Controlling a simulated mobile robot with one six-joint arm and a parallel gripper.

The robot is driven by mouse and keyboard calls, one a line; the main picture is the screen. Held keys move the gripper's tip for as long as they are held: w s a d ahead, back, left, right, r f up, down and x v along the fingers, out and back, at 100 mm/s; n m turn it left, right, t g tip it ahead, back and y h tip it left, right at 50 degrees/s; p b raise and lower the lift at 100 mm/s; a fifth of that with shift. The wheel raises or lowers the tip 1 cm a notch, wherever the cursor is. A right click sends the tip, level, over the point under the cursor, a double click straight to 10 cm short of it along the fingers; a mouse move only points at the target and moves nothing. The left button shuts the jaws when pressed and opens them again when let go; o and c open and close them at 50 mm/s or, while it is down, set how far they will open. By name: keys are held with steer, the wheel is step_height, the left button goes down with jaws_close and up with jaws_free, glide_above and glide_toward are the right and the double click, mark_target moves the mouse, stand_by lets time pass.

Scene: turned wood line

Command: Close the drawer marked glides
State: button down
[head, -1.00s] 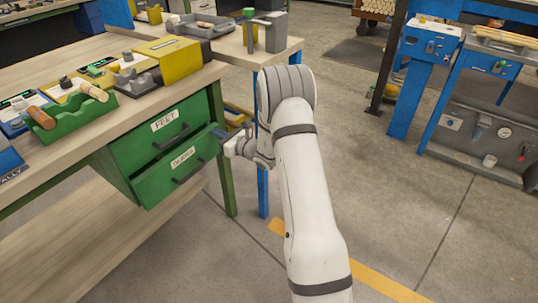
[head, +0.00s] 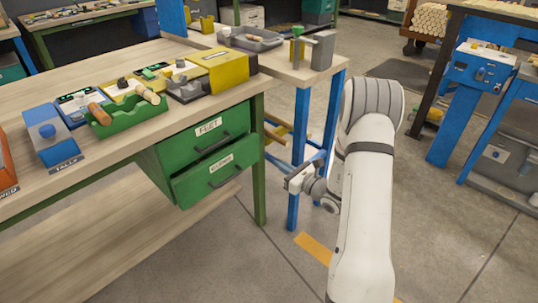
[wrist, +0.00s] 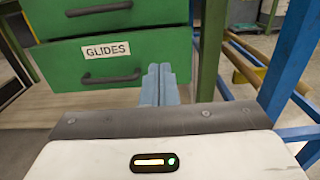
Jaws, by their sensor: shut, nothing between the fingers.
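The green drawer marked glides (head: 218,172) is the lower of two under the bench. It stands partly out, its front forward of the upper drawer marked feet (head: 205,136). In the wrist view the glides drawer (wrist: 120,58) fills the upper left, with its label and dark handle (wrist: 110,77) in clear sight. My gripper (head: 277,163) is to the right of the drawer in the head view. In the wrist view its blue-grey fingers (wrist: 159,80) are together and empty, pointing just right of the handle, over the drawer front's right end. Contact with the front cannot be told.
A green bench leg (head: 259,160) stands right of the drawers. Blue table legs (head: 296,155) and rails are close beside my gripper. The bench top (head: 85,150) holds bins and turned parts. The floor (head: 250,255) in front is clear.

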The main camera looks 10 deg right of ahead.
steer(key=s+a+p, duration=0.2)
steer(key=s+a, duration=0.2)
steer(key=a, duration=0.1)
steer(key=b, duration=0.2)
glide_toward(232, 153)
steer(key=x, duration=0.7)
steer(key=shift+a, duration=0.1)
